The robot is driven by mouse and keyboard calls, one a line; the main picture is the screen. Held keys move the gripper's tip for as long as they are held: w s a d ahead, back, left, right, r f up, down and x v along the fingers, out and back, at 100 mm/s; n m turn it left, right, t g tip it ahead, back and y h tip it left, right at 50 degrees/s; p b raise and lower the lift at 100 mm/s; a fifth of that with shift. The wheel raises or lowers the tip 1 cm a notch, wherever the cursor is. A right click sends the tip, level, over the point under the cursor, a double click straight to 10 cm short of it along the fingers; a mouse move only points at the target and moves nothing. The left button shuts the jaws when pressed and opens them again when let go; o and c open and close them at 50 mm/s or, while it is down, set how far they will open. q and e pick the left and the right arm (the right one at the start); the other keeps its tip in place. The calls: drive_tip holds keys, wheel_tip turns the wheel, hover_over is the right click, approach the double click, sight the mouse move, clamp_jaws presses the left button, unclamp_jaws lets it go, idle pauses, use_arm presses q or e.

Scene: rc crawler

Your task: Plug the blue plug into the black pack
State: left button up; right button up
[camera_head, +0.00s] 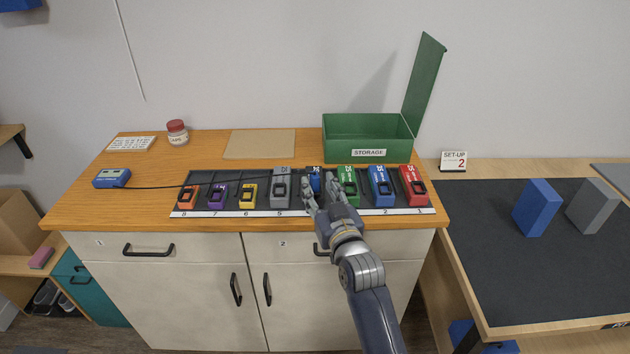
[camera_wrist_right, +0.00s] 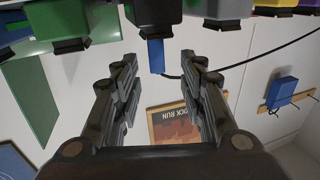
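The black pack (camera_head: 315,170) stands in the row on the cabinet top, between a grey pack and a green pack. It also shows at the top of the right wrist view (camera_wrist_right: 157,12). The blue plug (camera_wrist_right: 156,55) is at the front of the black pack and appears to meet it; I cannot tell how deep it sits. The plug also shows in the head view (camera_head: 315,183), with a black cable running left. My right gripper (camera_wrist_right: 159,60) is open, with its fingers apart on either side of the plug and clear gaps to it. My left gripper is not in view.
The cable leads to a blue box (camera_head: 112,178) at the left. Grey (camera_head: 281,186), green (camera_head: 348,183) and other coloured packs stand close on both sides. An open green storage box (camera_head: 368,150) is behind. The dark mat (camera_head: 560,265) on the right table is mostly clear.

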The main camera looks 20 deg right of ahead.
sight(317, 179)
drive_tip(key=shift+w+d+r+p, duration=0.15)
drive_tip(key=shift+w+p, duration=0.45)
drive_tip(key=shift+w, duration=2)
clamp_jaws()
